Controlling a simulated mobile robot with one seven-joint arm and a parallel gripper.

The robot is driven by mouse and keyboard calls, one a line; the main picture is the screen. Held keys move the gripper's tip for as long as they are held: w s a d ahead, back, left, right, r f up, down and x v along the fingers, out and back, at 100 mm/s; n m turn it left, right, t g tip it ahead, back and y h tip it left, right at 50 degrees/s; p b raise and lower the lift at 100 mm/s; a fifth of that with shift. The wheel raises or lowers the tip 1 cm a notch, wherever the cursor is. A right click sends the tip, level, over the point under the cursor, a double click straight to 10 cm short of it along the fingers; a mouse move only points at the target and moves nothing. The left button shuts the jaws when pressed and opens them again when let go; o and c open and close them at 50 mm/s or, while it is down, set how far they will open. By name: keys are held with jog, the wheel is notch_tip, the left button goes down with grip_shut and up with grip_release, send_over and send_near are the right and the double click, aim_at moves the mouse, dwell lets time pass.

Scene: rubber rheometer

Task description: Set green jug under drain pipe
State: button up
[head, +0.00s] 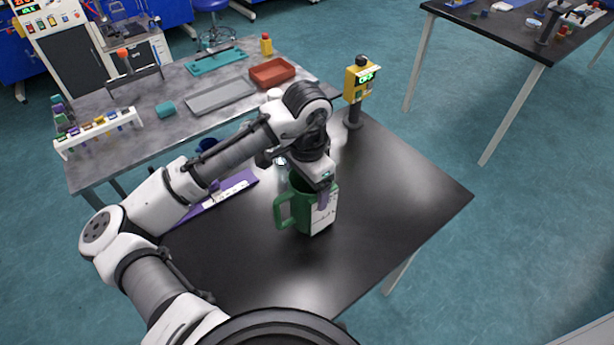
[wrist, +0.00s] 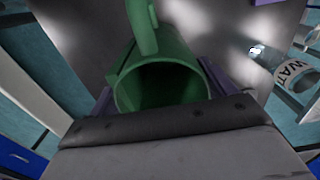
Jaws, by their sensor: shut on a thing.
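The green jug (head: 299,211) is upright at the black table, with its handle to the left in the head view. I cannot tell whether its base touches the table top. In the wrist view I look into the open mouth of the jug (wrist: 160,88), and its handle points up the picture. My gripper (head: 323,196) is shut on the jug, with its purple fingers (wrist: 207,78) on both sides of it. No drain pipe can be made out in either view.
The black table (head: 400,190) is clear to the right of the jug. A yellow device (head: 358,78) stands on a post behind. A purple strip (head: 232,188) lies to the left. A bottle marked WAT (wrist: 285,68) shows in the wrist view. The grey bench (head: 160,135) holds trays and a rack.

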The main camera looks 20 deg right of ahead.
jog(key=o, duration=1.7)
jog(key=shift+o, duration=1.2)
jog(key=shift+r, duration=0.15)
